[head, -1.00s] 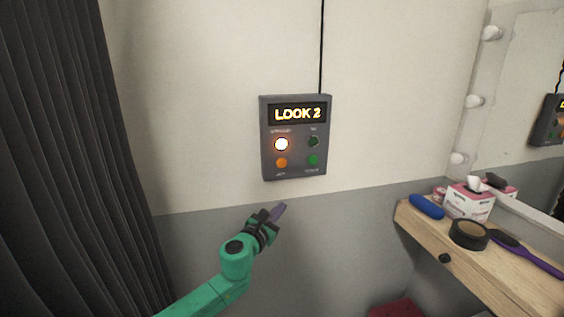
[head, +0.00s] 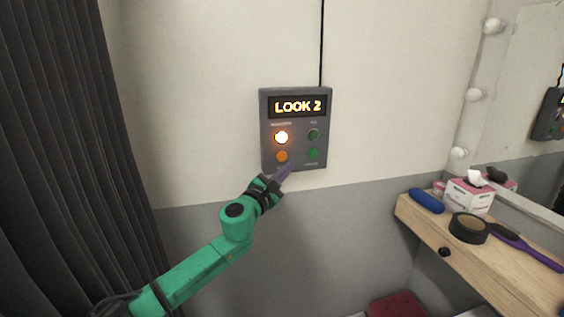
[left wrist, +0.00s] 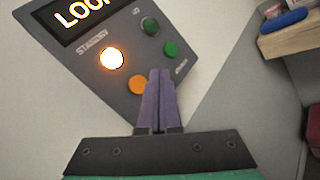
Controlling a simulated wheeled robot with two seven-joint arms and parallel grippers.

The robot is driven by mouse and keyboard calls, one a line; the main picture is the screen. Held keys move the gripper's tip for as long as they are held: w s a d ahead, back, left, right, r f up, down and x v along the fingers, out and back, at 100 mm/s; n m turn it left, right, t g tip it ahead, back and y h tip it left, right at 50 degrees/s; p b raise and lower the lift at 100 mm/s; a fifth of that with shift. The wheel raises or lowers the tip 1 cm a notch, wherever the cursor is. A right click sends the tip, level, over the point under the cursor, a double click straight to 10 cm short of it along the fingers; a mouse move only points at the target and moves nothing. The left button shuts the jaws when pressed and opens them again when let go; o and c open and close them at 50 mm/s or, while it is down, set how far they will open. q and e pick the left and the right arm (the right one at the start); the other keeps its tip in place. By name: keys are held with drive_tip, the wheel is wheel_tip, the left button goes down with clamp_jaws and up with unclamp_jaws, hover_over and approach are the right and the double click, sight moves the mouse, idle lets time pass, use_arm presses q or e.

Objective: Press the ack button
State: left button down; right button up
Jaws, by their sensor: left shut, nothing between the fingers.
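A dark grey cue panel (head: 296,113) hangs on the wall, its display reading "LOOK 2". It has a lit white-orange button (head: 281,138) at upper left and an orange button (head: 282,156) at lower left. Two green buttons, upper (head: 314,134) and lower (head: 313,153), are on the right. The label by the orange button is too small to read surely. My left gripper (head: 286,169) is shut and empty, its purple fingertips just below and right of the orange button. In the left wrist view the fingertips (left wrist: 160,73) overlap the panel beside the orange button (left wrist: 138,85); contact cannot be told.
A wooden shelf (head: 470,262) at right holds a tissue box (head: 468,196), a blue item (head: 426,201), a round dark tin (head: 468,228) and a purple-handled brush (head: 530,252). A dark curtain (head: 60,150) hangs at left. The wall around the panel is clear.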

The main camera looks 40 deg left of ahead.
sight(287, 156)
use_arm(q)
drive_tip(key=shift+w+a+b, duration=0.4)
drive_tip(key=shift+w+a, duration=0.25)
drive_tip(key=shift+a, duration=0.25)
drive_tip(key=shift+w+a+b, duration=0.35)
drive_tip(key=shift+w+a, duration=0.25)
drive_tip(key=shift+a, duration=0.3)
drive_tip(key=shift+a, duration=0.1)
idle(0.5)
drive_tip(key=shift+w+a, duration=0.25)
drive_tip(key=shift+w+a+b, duration=0.2)
drive_tip(key=shift+a+b, duration=0.15)
drive_tip(key=shift+b, duration=0.2)
idle(0.5)
drive_tip(key=shift+s+d, duration=0.45)
drive_tip(key=shift+d, duration=0.25)
